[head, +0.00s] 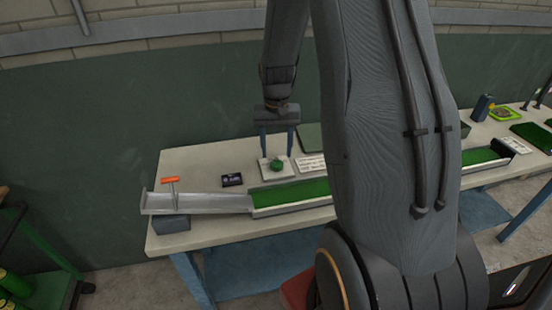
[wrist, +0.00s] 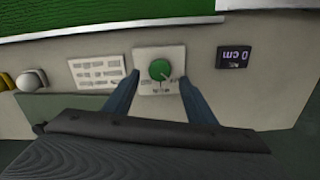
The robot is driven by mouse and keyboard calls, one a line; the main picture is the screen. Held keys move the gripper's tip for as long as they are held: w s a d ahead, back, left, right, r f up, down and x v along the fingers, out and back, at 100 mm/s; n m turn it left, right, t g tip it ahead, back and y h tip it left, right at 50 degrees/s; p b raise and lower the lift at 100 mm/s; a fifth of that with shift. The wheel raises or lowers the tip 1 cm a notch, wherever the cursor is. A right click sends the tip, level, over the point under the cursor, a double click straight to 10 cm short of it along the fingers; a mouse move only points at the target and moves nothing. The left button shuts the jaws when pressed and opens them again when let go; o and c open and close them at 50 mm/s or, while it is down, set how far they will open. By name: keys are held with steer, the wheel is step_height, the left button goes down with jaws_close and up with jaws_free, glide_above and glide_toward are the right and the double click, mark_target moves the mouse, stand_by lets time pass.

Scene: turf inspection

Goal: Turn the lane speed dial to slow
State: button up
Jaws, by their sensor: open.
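The lane speed dial (wrist: 159,70) is a round green knob on a pale square plate (wrist: 147,54). The wrist view shows a small light pointer mark at its lower right; the labels around it are too small to read. In the head view the dial (head: 277,165) sits on the bench behind the green turf lane (head: 290,194). My gripper (head: 277,155) points down over the dial, its two blue fingers apart, one on each side of the plate. In the wrist view the open gripper (wrist: 157,82) straddles the knob, and the fingers appear clear of it.
A white printed card (wrist: 97,71) lies beside the dial, and a small dark display (wrist: 233,57) reading "0 cm" is on the other side. A metal ramp (head: 195,203) with an orange-handled piece (head: 170,180) stands at the bench's left end. My arm hides the bench's middle.

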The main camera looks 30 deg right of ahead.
mark_target(276, 163)
steer(key=shift+r+b, duration=0.35)
steer(key=shift+r, duration=1.35)
steer(key=s+a+r+n+t+b, duration=0.1)
steer(key=s+a+n, duration=0.4)
steer(key=s+a, duration=1)
steer(key=shift+a+n+b, duration=0.2)
steer(key=shift+n+b, duration=0.1)
steer(key=shift+b, duration=0.3)
